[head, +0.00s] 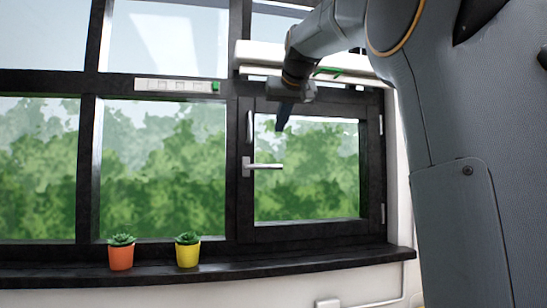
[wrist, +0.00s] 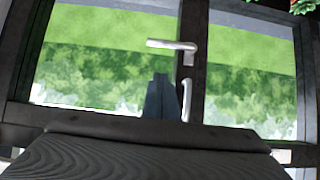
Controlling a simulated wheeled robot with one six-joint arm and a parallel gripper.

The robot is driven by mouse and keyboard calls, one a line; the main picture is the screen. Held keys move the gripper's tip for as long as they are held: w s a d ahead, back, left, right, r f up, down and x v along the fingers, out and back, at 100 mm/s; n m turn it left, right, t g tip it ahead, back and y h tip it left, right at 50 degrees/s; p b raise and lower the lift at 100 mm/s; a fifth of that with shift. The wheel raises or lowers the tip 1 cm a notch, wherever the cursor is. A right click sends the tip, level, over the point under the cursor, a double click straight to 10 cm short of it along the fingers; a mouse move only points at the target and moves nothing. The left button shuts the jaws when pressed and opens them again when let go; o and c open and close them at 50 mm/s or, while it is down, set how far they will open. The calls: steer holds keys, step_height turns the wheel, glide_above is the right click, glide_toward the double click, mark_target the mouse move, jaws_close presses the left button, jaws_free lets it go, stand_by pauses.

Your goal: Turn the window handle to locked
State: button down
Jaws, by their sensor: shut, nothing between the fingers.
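The window handle (head: 262,166) is a silver lever on the left side of the dark frame of the right-hand window sash (head: 300,232). Its lever lies horizontal and points right, over the pane. In the wrist view the handle (wrist: 173,45) also lies horizontal, pointing left from its base. My gripper (head: 281,128) is shut and empty, in front of the upper part of the pane, above and to the right of the handle. In the wrist view my gripper's fingertips (wrist: 160,77) show near the handle and apart from it in the picture. The sash looks closed.
A second silver grip (head: 249,127) stands vertical on the frame above the handle. A white strip with a green end (head: 178,86) and a white housing (head: 258,56) sit above. An orange pot (head: 121,258) and yellow pot (head: 188,256) with plants stand on the dark sill (head: 300,258).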

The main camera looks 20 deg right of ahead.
steer(key=shift+r, duration=0.2)
steer(key=shift+w+f, duration=0.1)
steer(key=p, duration=0.2)
glide_above(263, 168)
steer(key=s+d, duration=0.3)
step_height(263, 168, down, 8)
steer(key=shift+w+a+f, duration=0.15)
steer(key=shift+w+f, duration=0.1)
steer(key=shift+f, duration=0.45)
